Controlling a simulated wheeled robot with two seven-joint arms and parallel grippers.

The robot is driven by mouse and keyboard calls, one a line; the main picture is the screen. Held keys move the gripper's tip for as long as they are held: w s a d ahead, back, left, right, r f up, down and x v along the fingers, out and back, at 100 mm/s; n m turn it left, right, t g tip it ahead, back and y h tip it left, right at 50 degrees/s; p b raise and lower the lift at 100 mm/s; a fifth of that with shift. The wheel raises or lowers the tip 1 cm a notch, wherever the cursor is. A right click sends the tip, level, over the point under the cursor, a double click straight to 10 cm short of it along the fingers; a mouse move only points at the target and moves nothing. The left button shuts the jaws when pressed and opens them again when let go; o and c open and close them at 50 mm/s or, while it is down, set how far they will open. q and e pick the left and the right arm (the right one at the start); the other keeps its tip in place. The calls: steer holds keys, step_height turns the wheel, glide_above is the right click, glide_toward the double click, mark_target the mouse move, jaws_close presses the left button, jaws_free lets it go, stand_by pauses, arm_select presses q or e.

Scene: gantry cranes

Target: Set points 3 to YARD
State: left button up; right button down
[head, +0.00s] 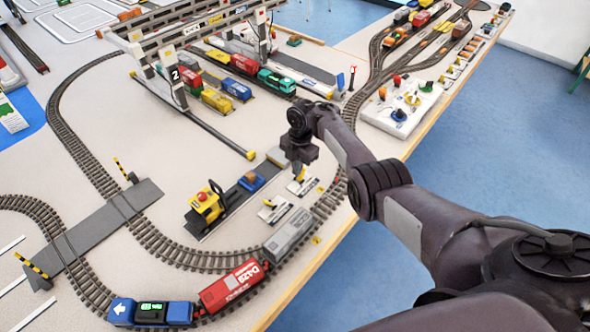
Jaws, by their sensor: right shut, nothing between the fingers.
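Two small white points plates stand by the track near the table's right edge. The farther plate (303,187) has a yellow lever and is partly covered by my right gripper (298,169). The nearer plate (275,210) also has a small yellow lever. Their lettering is too small to read, so I cannot tell which is points 3. My right gripper is shut and empty, pointing down just above or at the farther plate's lever; I cannot tell whether they touch. More lever plates (460,68) line the far right edge. My left gripper is not in view.
A train with a blue engine (150,312), red wagon (232,286) and grey wagon (290,240) stands on the near curve. A yellow loader (207,205) is left of the plates. A gantry crane (172,77) spans tracks behind. A white control panel (402,104) is at right.

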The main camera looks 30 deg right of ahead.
steer(key=shift+r, duration=0.45)
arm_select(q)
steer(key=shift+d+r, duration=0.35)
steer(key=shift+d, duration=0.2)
